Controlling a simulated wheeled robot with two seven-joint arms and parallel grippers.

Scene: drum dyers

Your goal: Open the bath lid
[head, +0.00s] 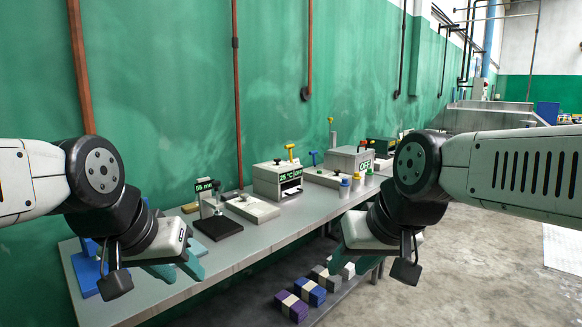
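No lid is clearly marked as the bath lid. A white box with a green "25 °C" display (268,179) and a dark front slot stands on the bench, with a yellow T-handle (290,151) above it. Behind it to the right is a grey box with an "OFF" display (352,161); its top looks closed. My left gripper (181,267) hangs over the near left of the bench, its teal fingers apart with nothing seen between them. My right gripper (367,267) hangs by the bench's front edge.
The grey bench (245,237) runs along the green wall. A black stand with a "55 min" display (207,187), a pale tray (252,207), a blue stand (88,265) and small yellow and blue cylinders (344,188) stand on it. Several striped blocks (310,291) lie below.

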